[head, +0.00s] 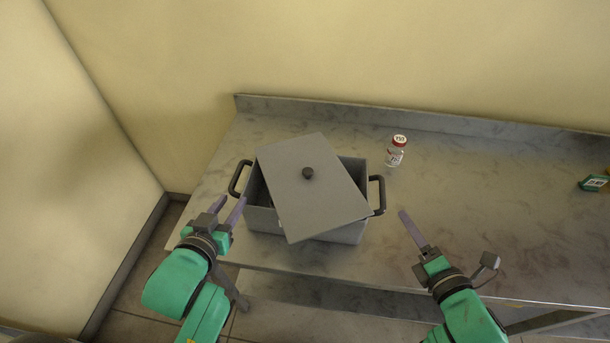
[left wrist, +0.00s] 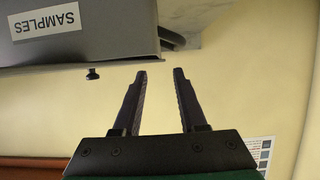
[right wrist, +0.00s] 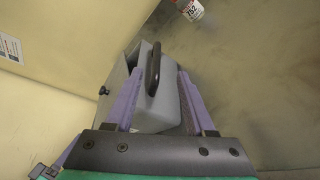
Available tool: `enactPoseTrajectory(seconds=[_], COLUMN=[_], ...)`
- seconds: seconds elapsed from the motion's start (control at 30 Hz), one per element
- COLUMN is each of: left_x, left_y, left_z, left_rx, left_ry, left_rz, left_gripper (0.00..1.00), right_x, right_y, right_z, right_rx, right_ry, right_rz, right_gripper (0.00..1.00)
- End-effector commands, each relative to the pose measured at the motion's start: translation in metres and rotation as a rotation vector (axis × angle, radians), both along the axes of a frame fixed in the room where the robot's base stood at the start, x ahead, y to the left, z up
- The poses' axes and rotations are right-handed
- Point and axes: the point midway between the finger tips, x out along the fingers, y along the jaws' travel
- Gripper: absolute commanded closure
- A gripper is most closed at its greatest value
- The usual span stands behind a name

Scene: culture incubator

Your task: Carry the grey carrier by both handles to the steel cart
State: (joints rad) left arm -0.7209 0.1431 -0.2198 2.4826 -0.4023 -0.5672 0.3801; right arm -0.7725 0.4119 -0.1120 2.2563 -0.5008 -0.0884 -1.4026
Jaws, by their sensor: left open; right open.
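The grey carrier (head: 262,222) stands near the left front of a grey bench. Its flat lid (head: 325,200), with a dark knob, lies skewed across the top and leaves gaps. The black left handle (head: 237,178) and black right handle (head: 378,194) stick out at its ends. My left gripper (head: 228,206) is open and empty, in front of the left handle and apart from it. My right gripper (head: 404,214) is open, right and front of the right handle; in the right wrist view that handle (right wrist: 154,68) shows between its fingertips, not gripped. I cannot identify a separate steel cart.
The bench (head: 480,210) has a raised back edge against a yellow wall. Another wall is at left.

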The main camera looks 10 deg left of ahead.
Motion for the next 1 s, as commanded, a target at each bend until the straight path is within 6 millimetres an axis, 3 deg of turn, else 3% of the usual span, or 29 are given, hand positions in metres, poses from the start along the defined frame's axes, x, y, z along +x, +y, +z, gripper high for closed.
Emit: enactPoseTrajectory(seconds=[0.33,0.47,1.0], left_x=[0.001,0.01,0.108], left_y=[0.0,-0.001,-0.006], left_z=[0.0,-0.003,-0.04], left_rx=[0.0,-0.001,0.0], left_ry=[-0.001,-0.003,-0.002], left_rz=[0.0,-0.001,-0.001], left_gripper=[0.59,0.59,0.59], right_x=[0.001,0.011,0.108], right_y=[0.0,0.003,0.031], right_z=[0.0,-0.002,-0.025], right_rx=[0.0,0.001,0.002], right_ry=[0.0,-0.002,-0.001], right_rz=[0.0,-0.001,-0.002], right_gripper=[0.45,0.45,0.45])
